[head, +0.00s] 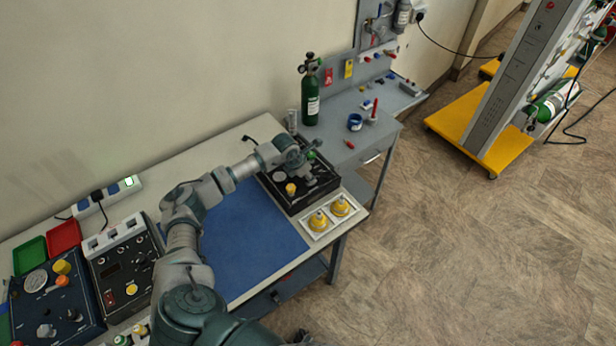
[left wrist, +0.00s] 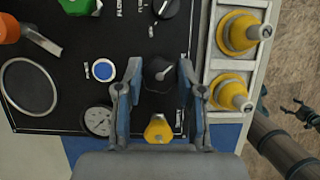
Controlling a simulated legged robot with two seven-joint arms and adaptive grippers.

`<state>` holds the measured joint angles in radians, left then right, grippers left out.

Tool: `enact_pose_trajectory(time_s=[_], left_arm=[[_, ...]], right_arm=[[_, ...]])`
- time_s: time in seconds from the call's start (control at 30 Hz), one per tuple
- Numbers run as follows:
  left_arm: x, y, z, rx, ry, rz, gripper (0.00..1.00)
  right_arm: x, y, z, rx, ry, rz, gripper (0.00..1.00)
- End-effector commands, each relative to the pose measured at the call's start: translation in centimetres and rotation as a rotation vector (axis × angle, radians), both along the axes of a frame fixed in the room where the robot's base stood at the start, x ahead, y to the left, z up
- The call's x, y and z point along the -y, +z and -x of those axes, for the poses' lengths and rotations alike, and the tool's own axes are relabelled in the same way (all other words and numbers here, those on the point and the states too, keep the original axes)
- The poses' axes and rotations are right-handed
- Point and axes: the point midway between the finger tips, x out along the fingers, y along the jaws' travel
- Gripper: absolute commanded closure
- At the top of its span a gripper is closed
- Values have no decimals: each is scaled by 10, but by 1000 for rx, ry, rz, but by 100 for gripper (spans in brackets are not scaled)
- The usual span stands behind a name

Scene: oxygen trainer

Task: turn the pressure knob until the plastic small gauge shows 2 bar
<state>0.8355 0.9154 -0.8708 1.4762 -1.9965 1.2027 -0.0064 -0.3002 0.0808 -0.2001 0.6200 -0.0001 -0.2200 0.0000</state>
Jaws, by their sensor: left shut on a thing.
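The black trainer panel (head: 318,188) lies on the bench under my left gripper (head: 303,158). In the left wrist view, the fingers of my left gripper (left wrist: 160,72) are shut on a dark knob (left wrist: 160,76), one on each side; I take it for the pressure knob. The small gauge (left wrist: 98,120), a white dial with a dark rim, is left of the left finger; its reading is too small to tell. A larger round dial (left wrist: 28,87) is further left. A dark claw, apparently my right gripper (left wrist: 300,112), shows at the right edge; its opening is unclear.
Close to the held knob are a yellow knob (left wrist: 157,128), a blue button (left wrist: 102,70) and another black knob (left wrist: 165,8). A white tray (head: 330,229) with two yellow cone-shaped parts (head: 318,219) adjoins the panel. A blue mat (head: 250,240) lies clear, and a green cylinder (head: 311,95) stands behind.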

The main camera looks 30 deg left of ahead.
Motion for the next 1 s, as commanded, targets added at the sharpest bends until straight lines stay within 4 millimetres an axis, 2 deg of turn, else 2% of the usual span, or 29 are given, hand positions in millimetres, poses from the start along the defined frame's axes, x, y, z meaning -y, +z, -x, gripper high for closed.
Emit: enact_pose_trajectory(time_s=[0.1,0.13,0.2,0.23,0.5,0.63,0.77,1.0], left_arm=[[-2,-2,2,-8,2,-5,97],[-2,-2,2,-8,3,-5,60],[-2,-2,2,-7,3,-4,42],[-1,-2,2,-7,3,-4,37],[-1,0,1,-4,3,-3,37],[-2,7,3,-2,3,-2,37],[-6,28,11,0,2,-5,37],[-16,77,30,-1,2,-4,37]], right_arm=[[0,0,0,0,0,0,19],[0,0,0,0,0,0,19],[0,0,0,0,0,0,19],[0,0,0,0,0,0,19],[0,1,0,0,0,0,19],[1,1,0,1,0,0,19],[0,1,0,2,0,-1,19],[0,1,0,1,0,-1,19]])
